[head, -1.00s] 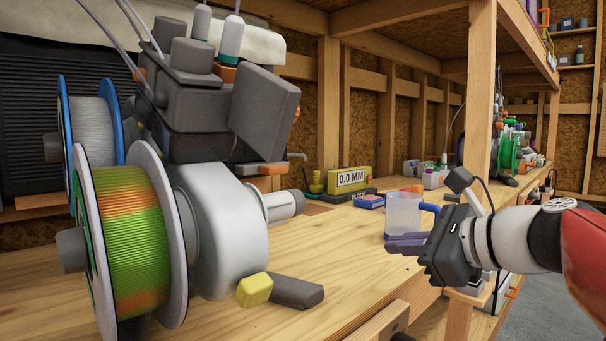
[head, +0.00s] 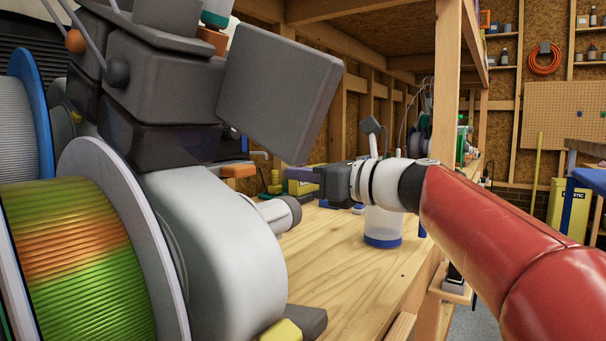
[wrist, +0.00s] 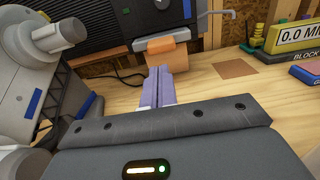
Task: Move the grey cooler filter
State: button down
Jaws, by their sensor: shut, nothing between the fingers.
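I cannot single out a grey cooler filter with certainty in either view. My gripper (head: 303,180) is shut and empty, held above the bench with its purple fingers pointing left in the head view. In the wrist view the fingers (wrist: 160,84) lie together, pointing toward a black unit (wrist: 100,28) at the back. An orange part (wrist: 168,50) sits at that unit's lower front, just beyond the fingertips in the picture. The fingers look apart from it.
A large grey machine with spools (head: 75,260) fills the left of the head view. The middle bench (head: 330,265) is clear.

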aim_at(247, 168)
jog(key=p+x, duration=0.1)
jog(key=x, duration=0.9)
jog(key=shift+w+a+r, duration=0.1)
jog(key=shift+a+r, duration=0.05)
jog(key=shift+a, duration=0.1)
jog(key=p+x, duration=0.3)
jog(key=shift+w+a, duration=0.1)
jog(key=shift+a, duration=0.1)
